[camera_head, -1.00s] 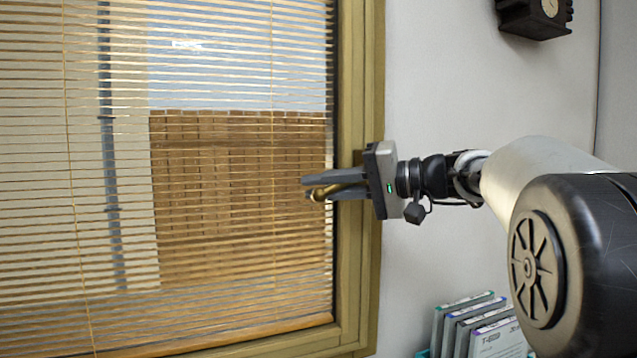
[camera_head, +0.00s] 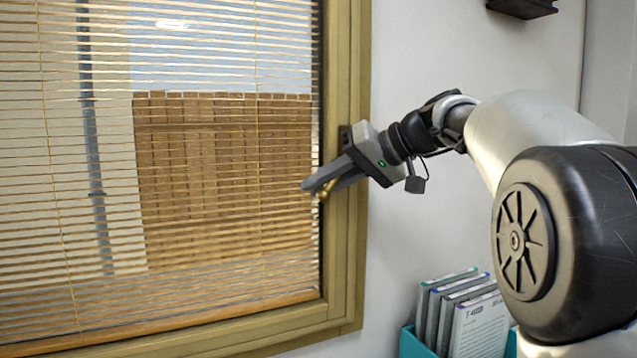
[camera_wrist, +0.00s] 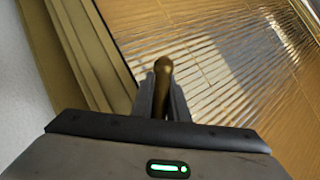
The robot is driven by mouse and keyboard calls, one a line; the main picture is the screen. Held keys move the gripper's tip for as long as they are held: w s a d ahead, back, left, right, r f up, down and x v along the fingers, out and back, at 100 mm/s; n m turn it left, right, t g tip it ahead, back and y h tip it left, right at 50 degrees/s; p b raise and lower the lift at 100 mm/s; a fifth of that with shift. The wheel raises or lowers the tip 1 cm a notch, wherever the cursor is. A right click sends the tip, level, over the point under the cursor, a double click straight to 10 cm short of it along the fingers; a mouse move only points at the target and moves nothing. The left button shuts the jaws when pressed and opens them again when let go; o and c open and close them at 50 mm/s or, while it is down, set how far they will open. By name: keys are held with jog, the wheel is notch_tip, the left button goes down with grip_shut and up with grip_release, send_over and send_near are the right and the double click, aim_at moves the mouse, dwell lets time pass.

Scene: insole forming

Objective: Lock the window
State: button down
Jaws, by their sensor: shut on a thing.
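The window (camera_head: 343,230) has a yellow-brown frame and fills the left of the head view, with blinds across its glass. Its brass handle (camera_head: 322,193) is mostly hidden behind my gripper (camera_head: 312,188), at the right side of the frame. In the wrist view the handle (camera_wrist: 163,80) sits between the two fingers of my gripper (camera_wrist: 161,88), its rounded end showing past them. My gripper is shut on the handle and slants down to the left in the head view.
Slatted blinds (camera_head: 200,180) hang close to the left of my gripper. A teal holder (camera_head: 412,343) with several upright folders (camera_head: 478,325) stands below my arm at the lower right. The white wall (camera_head: 425,50) right of the window is bare, with a dark object (camera_head: 522,8) at the top.

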dwell(0.3)
jog(key=c, duration=1.7)
grip_release()
